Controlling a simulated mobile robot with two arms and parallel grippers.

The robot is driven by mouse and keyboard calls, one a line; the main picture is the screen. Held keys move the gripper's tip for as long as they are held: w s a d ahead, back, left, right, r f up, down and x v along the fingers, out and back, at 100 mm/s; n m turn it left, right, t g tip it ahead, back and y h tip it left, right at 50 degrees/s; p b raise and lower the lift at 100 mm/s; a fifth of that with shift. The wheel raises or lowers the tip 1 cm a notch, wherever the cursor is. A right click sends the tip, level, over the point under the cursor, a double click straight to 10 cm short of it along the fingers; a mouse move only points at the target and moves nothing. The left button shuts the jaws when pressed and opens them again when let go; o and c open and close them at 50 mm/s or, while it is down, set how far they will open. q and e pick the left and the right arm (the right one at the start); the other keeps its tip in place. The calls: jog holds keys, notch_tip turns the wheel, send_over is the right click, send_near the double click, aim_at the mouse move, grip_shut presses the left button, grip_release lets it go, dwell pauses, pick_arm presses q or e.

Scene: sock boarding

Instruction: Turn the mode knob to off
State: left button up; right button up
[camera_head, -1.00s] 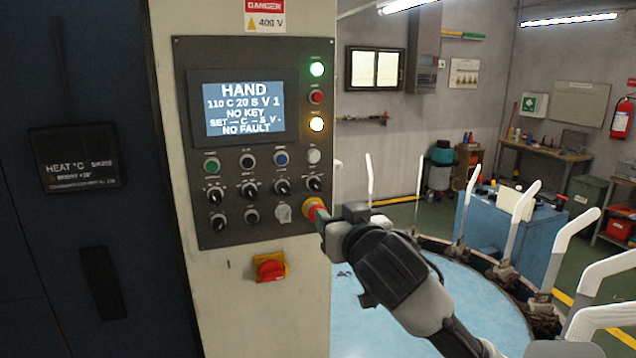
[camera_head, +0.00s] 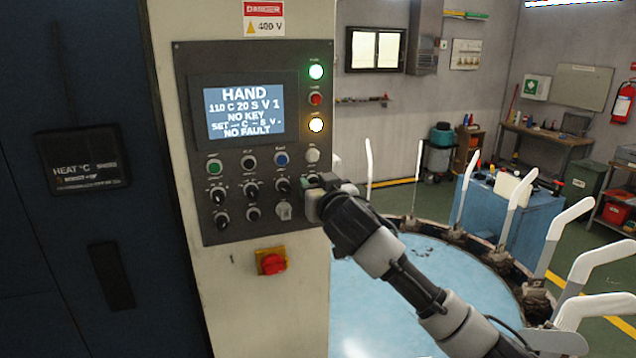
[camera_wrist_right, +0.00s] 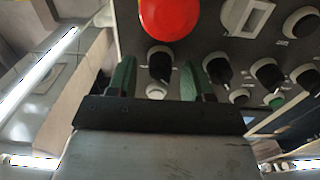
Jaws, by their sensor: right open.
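The control panel (camera_head: 240,228) carries a row of black selector knobs; their labels are too small to read, so I cannot tell for sure which is the mode knob. My right gripper (camera_head: 316,194) is at the right end of that row. In the right wrist view the open green fingers (camera_wrist_right: 156,80) stand either side of one black knob (camera_wrist_right: 160,63), apparently without gripping it. Another black knob (camera_wrist_right: 217,68) is just right of the right finger. The panel screen (camera_head: 243,112) reads HAND. My left gripper is not in view.
A red emergency button (camera_wrist_right: 168,14) sits close to the fingers in the right wrist view; my gripper hides it in the head view. A red rotary switch (camera_head: 271,262) is below the panel. A blue round table (camera_head: 390,290) with white upright forms is at right.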

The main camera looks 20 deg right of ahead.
jog(key=c, duration=0.9)
jog(key=shift+c, duration=0.2)
jog(key=shift+f+m+b, duration=0.15)
jog(key=shift+m+b, duration=0.65)
jog(key=shift+m, duration=0.1)
jog(key=shift+m+b, duration=0.55)
jog(key=shift+m, duration=2.95)
jog(key=shift+d, duration=0.1)
